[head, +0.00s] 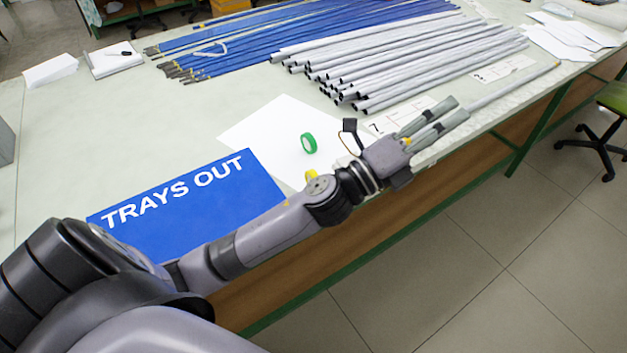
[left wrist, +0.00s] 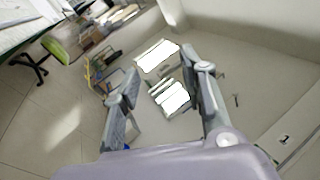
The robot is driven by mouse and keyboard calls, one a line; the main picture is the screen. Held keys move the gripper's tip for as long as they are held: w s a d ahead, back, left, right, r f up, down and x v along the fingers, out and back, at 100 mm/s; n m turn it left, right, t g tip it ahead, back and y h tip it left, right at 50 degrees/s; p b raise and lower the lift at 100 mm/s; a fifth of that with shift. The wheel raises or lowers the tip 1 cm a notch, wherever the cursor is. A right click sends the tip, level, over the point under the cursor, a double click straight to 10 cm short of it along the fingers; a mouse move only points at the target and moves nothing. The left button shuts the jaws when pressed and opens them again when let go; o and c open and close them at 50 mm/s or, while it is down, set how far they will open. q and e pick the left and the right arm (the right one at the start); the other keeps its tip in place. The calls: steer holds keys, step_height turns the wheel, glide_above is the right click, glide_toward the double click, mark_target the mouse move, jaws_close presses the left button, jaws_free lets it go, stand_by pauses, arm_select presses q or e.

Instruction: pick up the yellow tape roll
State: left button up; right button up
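A small yellow patch (head: 311,175) shows just above my left forearm in the head view. It looks like part of the yellow tape roll; the arm hides the rest. My left gripper (head: 460,109) is open and empty, out over the table's front edge, to the right of the yellow patch and apart from it. In the left wrist view its two fingers (left wrist: 166,82) stand wide apart with nothing between them. The yellow roll does not show in that view. My right gripper is not in view.
A green tape roll (head: 309,143) is on a white sheet (head: 262,127), close to the yellow patch. A blue "TRAYS OUT" sign (head: 185,195) lies left of it. Grey rods (head: 400,62) and blue rods (head: 300,35) lie behind. A green chair (head: 610,100) stands at the right.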

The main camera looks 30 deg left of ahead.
arm_select(q)
steer(key=s+d+r+m+g+h, duration=0.1)
steer(key=d+m+g+h, duration=0.3)
steer(key=m, duration=0.3)
steer(key=s+d+m+g+h, duration=0.25)
steer(key=m+g, duration=0.25)
steer(key=m, duration=0.3)
steer(key=m+g+y, duration=1.1)
steer(key=m+y, duration=0.5)
steer(key=y, duration=0.2)
glide_above(314, 172)
step_height(314, 172, down, 11)
steer(key=f, duration=0.4)
steer(key=f+p, duration=0.1)
steer(key=f, duration=0.2)
steer(key=f+p, duration=0.1)
steer(key=f, duration=0.3)
steer(key=shift+w+d+f, duration=0.1)
steer(key=shift+w+f, duration=0.2)
steer(key=shift+f, duration=0.05)
steer(key=f, duration=0.1)
steer(key=f+p, duration=0.1)
steer(key=f, duration=0.1)
steer(key=f+p, duration=0.1)
steer(key=shift+s+f, duration=0.3)
steer(key=shift+s, duration=0.1)
steer(key=shift+f, duration=0.4)
steer(key=shift+c, duration=0.3)
